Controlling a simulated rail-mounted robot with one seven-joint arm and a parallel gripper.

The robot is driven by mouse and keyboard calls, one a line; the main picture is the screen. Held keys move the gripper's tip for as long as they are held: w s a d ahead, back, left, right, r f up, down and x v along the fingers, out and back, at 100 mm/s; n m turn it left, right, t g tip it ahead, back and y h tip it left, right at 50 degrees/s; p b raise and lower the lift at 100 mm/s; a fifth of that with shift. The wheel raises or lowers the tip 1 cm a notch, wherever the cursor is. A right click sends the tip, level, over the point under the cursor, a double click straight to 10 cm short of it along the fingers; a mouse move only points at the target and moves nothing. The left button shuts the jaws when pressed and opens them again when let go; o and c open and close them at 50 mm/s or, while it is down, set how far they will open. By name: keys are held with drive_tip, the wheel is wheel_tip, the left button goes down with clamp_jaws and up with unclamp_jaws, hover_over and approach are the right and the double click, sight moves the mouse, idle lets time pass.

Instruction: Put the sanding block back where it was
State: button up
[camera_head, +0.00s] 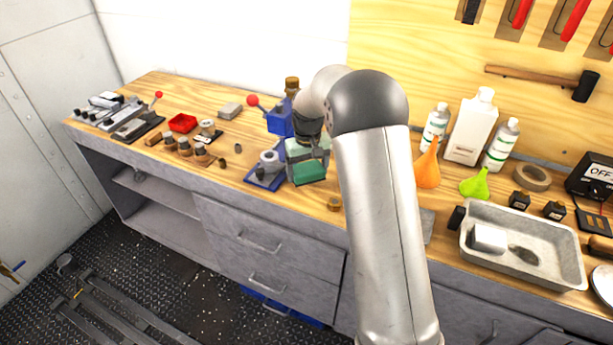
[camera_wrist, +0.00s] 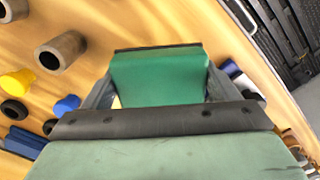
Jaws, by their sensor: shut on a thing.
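The sanding block (camera_head: 309,173) is a green block held in my gripper (camera_head: 308,160), out over the front part of the wooden workbench top (camera_head: 225,172). In the wrist view the green block (camera_wrist: 158,76) sits between the two grey fingers of my gripper (camera_wrist: 158,88), which are shut on its sides. The block looks raised above the bench, with wood visible around it. My arm hides part of the bench behind and to the right of the block.
A blue device with a red knob (camera_head: 280,120) and a blue-based fixture (camera_head: 267,170) stand close left of my gripper. A metal tray (camera_head: 478,262), bottles and funnels stand right.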

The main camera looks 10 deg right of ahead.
sight(307, 178)
drive_tip(key=shift+w+f, duration=0.15)
drive_tip(key=shift+f, duration=0.05)
wheel_tip(307, 178, down, 3)
drive_tip(key=shift+w+a+f, duration=0.1)
drive_tip(key=shift+w+f, duration=0.05)
drive_tip(key=shift+f, duration=0.05)
